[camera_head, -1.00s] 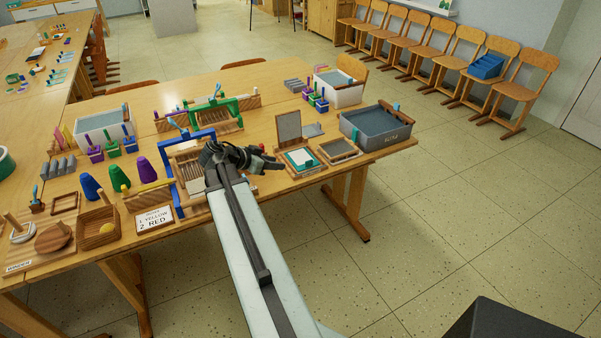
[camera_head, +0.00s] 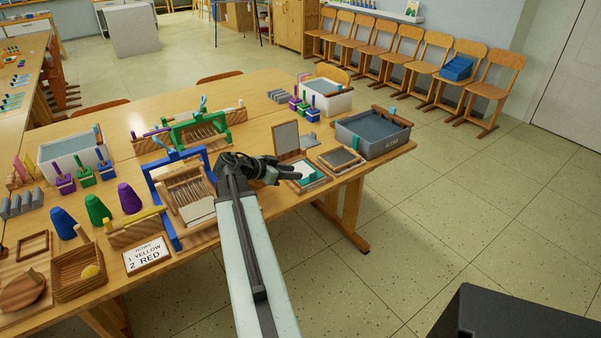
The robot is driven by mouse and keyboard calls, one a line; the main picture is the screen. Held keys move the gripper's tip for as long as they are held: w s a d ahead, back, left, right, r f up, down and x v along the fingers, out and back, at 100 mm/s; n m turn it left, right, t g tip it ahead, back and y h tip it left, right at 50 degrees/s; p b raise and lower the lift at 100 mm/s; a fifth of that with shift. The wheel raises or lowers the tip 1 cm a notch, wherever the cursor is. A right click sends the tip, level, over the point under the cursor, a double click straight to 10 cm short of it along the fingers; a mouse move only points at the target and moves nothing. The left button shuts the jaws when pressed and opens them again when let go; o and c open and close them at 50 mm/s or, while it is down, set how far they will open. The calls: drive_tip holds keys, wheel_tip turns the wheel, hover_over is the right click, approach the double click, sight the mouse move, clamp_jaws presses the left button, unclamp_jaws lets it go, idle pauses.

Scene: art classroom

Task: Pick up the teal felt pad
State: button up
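A teal pad (camera_head: 294,184) shows as a teal area around a white sheet or panel in a shallow wooden tray near the table's front right edge. My gripper (camera_head: 278,174) reaches over the table from the left, its tip in front of the left side of this tray and hiding part of the teal. At this size I cannot tell whether the fingers are apart, or how high they are above the pad. Nothing is visibly held.
A blue-framed loom (camera_head: 183,197) is close left of my arm. Floor is open to the right.

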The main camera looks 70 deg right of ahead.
sight(310, 175)
drive_tip(key=shift+b+x, duration=0.6)
drive_tip(key=shift+x, duration=0.5)
drive_tip(key=shift+s+d+f, duration=0.15)
drive_tip(key=shift+s+d, duration=0.15)
drive_tip(key=b+x, duration=0.2)
drive_tip(key=x, duration=0.3)
drive_tip(key=shift+s+a+f+b, duration=0.15)
drive_tip(key=shift+s+a+b, duration=0.05)
drive_tip(key=shift+b, duration=0.2)
drive_tip(key=shift+s+d, duration=0.1)
drive_tip(key=shift+d, duration=0.05)
clamp_jaws()
